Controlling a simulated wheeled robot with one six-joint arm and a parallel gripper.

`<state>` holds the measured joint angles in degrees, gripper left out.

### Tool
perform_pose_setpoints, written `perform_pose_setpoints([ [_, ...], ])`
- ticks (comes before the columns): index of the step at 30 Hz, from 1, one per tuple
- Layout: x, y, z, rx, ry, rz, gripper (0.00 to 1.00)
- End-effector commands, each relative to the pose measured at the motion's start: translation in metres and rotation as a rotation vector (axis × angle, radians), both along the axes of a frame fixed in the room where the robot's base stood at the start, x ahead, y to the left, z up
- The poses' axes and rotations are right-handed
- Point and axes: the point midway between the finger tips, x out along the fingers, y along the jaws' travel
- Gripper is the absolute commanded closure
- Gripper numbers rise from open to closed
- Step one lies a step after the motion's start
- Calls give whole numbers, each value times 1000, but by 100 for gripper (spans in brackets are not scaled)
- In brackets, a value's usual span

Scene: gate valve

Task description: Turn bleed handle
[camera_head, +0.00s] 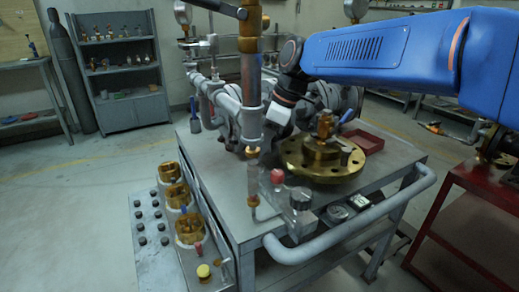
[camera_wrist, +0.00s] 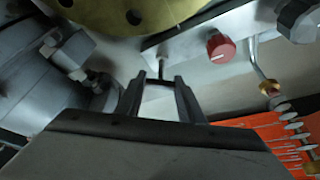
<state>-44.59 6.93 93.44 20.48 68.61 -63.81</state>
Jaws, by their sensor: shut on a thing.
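In the wrist view my gripper (camera_wrist: 160,84) points up the picture, its two dark fingers around a small thin bar, the bleed handle (camera_wrist: 161,66), with a short stem rising from it. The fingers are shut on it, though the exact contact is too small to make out. The handle sits beside a pale metal block with a red knob (camera_wrist: 221,46), to the right of the fingers. The red knob also shows in the head view (camera_head: 277,176). There my fingers are hidden behind the pipework and only my blue arm and pale wrist show.
A brass flange (camera_head: 320,166) lies on the grey cart (camera_head: 395,155), close beside the work spot. Vertical pipework (camera_head: 252,90) stands in front of my wrist. A red tray (camera_head: 363,142) is behind the flange. An orange surface (camera_wrist: 265,137) with several discs lies at lower right.

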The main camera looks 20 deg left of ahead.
Motion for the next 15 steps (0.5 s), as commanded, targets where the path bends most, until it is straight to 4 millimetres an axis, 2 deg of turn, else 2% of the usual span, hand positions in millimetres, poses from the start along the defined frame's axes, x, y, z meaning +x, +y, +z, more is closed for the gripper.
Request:
perform_pose_setpoints([
  [15, 1, 1, 1, 1, -2, 416, 88],
])
